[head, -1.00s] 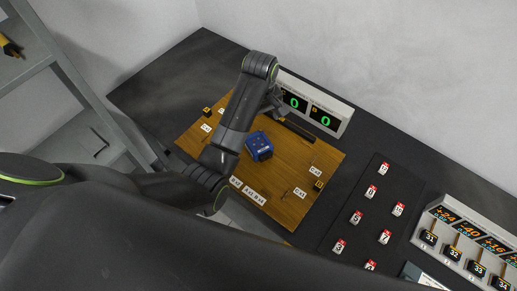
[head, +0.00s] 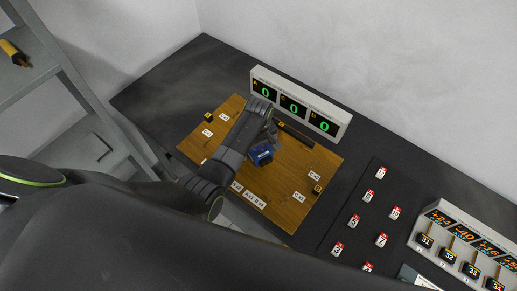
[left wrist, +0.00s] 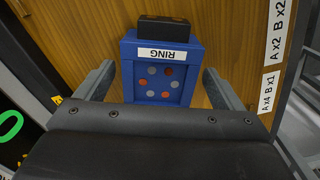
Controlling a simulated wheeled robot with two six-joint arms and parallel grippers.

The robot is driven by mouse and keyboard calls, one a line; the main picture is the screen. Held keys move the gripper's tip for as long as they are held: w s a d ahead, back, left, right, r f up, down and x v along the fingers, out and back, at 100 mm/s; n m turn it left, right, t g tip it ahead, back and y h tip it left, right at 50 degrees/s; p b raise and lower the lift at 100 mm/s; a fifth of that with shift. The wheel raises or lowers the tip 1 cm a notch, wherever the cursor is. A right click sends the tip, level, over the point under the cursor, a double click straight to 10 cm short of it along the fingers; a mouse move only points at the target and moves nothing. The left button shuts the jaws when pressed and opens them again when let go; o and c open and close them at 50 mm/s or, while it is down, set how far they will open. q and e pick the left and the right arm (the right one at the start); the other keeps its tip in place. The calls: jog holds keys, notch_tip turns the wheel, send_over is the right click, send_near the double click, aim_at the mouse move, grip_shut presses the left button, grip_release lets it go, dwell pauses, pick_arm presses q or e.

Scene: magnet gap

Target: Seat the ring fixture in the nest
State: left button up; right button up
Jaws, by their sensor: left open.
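The ring fixture is a blue block (head: 261,154) labelled RING, on the wooden board (head: 290,210). In the left wrist view the blue ring fixture (left wrist: 157,88) shows a face with several grey and orange dots and a black block on its far side. My left gripper (left wrist: 158,70) is open, with one finger on each side of the fixture and a visible gap at each side. In the head view the left gripper (head: 271,134) is beside the fixture, partly hidden by its arm. I cannot make out which part is the nest. My right gripper is not in view.
A display box (head: 300,104) with green zeros stands behind the board. A dark bar (head: 297,136) lies near the board's back edge. Several numbered red-and-white tags (head: 355,222) sit on a dark mat at the right, beside a second display unit (head: 465,240).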

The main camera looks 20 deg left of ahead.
pick_arm(q)
jog(key=shift+f, duration=0.2)
jog(key=shift+c, duration=0.4)
jog(key=c, duration=1.2)
jog(key=shift+w+r, duration=0.1)
jog(key=shift+r, duration=0.05)
jog(key=c, duration=0.3)
